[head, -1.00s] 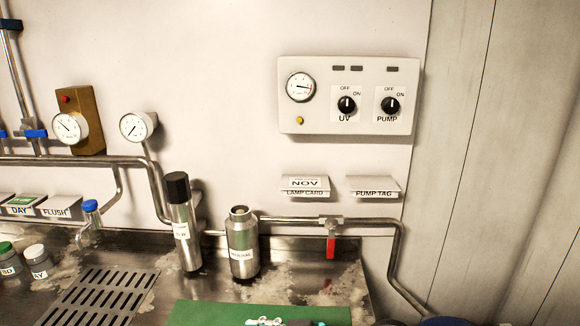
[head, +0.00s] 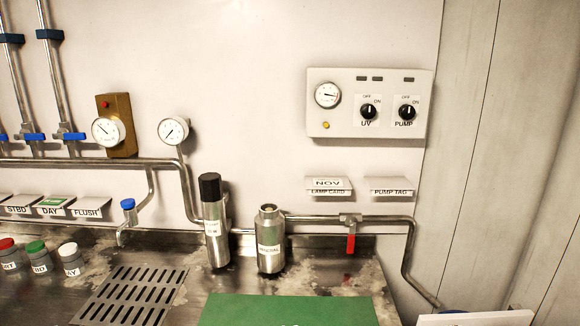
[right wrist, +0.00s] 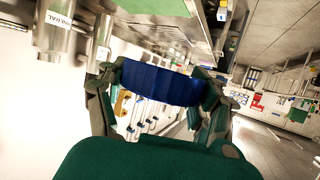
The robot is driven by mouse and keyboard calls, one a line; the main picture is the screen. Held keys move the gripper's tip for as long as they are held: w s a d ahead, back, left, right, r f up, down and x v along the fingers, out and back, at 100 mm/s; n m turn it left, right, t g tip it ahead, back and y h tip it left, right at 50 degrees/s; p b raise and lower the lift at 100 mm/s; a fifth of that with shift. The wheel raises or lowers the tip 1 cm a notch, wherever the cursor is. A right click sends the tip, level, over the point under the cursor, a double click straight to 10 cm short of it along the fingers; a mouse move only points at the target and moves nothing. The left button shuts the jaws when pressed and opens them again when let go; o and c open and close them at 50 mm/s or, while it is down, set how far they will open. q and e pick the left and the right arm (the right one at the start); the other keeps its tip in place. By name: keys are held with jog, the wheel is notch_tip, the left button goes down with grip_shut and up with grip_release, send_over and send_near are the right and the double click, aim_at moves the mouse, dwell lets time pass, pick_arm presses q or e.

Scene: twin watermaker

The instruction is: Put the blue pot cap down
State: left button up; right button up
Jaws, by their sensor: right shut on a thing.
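In the right wrist view my right gripper (right wrist: 160,100) is shut on the blue pot cap (right wrist: 160,82), a wide, ribbed disc held between the two fingers. The cap is clear of the surfaces seen around it. A green mat (head: 290,310) lies on the steel counter at the bottom of the head view. A green patch, likely the same mat, shows at the top of the right wrist view (right wrist: 152,6). I cannot make out the held cap in the head view. My left gripper is not in view.
A black-capped steel cylinder (head: 215,235) and an open-topped steel canister (head: 270,240) stand behind the mat. A red-handled valve (head: 351,238) is behind.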

jog(key=d+f+m+t+h, duration=0.2)
jog(key=d+m+h, duration=0.3)
jog(key=d, duration=0.5)
jog(key=w+d+f+m+t+h, duration=0.1)
jog(key=d+m+t+h, duration=0.2)
jog(key=d, duration=0.8)
jog(key=m+h, duration=0.2)
jog(key=shift+f+m+h, duration=0.3)
jog(key=shift+f+h, duration=0.05)
jog(key=shift+h, duration=0.05)
jog(key=shift+a+t, duration=0.1)
jog(key=shift+t, duration=0.2)
jog(key=s+a+r+n+g+y, duration=0.1)
jog(key=a+r+n+g+y, duration=0.1)
jog(key=a+n+g+y, duration=1)
jog(key=shift+a+n+g+y, duration=0.3)
jog(key=shift+a+n+y, duration=0.55)
jog(key=shift+n, duration=1.75)
